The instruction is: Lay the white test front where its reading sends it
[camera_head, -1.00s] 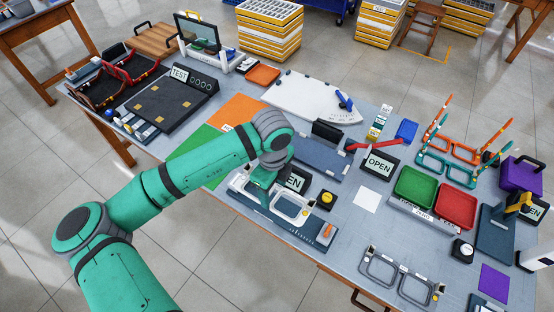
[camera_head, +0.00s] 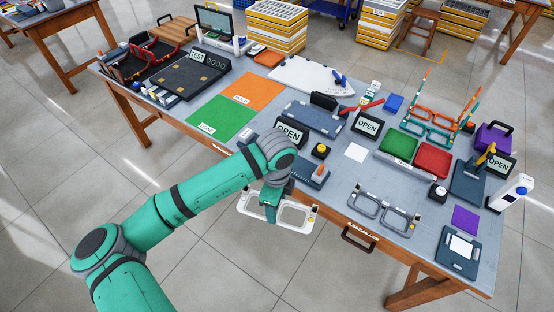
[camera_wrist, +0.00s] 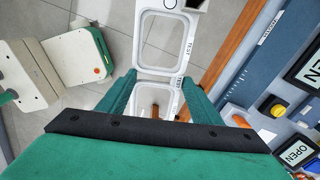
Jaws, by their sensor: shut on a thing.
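The white test front (camera_head: 306,224), a two-lens frame, is in my gripper (camera_head: 270,212). In the head view it hangs in the air past the table's front edge, over the floor. In the wrist view the front (camera_wrist: 172,72) runs between the fingers of my gripper (camera_wrist: 160,95), with TEST printed near the bridge. A green mat (camera_head: 212,118) and an orange mat (camera_head: 252,90) lie bare on the table; their small labels are not readable. A dark panel marked TEST (camera_head: 197,57) stands at the back left, its small readouts too small to read.
OPEN signs (camera_head: 367,124) stand by several slate fixtures. A green tray (camera_head: 398,146) and a red tray (camera_head: 433,160) sit to the right. A grey frame (camera_head: 384,210) lies near the front edge. A white square (camera_head: 356,152) lies in the middle.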

